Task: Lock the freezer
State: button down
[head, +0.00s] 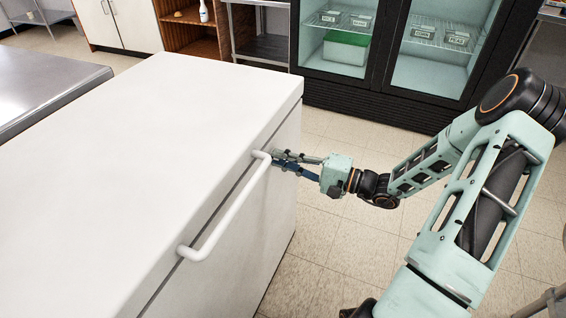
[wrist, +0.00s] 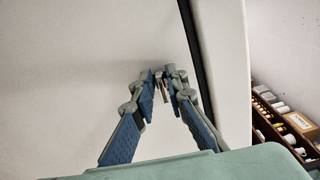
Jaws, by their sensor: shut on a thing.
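The white chest freezer (head: 120,130) fills the left of the head view, with its lid down. A white bar handle (head: 225,212) runs along the lid's front edge. My gripper (head: 278,160) is at the freezer's front, beside the far end of the handle. In the wrist view, its fingers (wrist: 160,80) come together on a small metal piece (wrist: 160,77) at the freezer's pale front face (wrist: 80,70). The piece looks like a key, but it is mostly hidden between the fingertips. A dark seam (wrist: 195,55) runs close beside the fingers.
A steel table (head: 45,85) stands left of the freezer. A glass-door fridge (head: 385,60) and wooden shelves (head: 190,35) stand at the back. The tiled floor (head: 330,235) between the freezer and my arm is clear.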

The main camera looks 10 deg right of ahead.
jog(key=shift+f+n, duration=0.1)
jog(key=shift+n, duration=0.3)
jog(key=c, duration=2.1)
grip_release()
jog(key=v, duration=1.2)
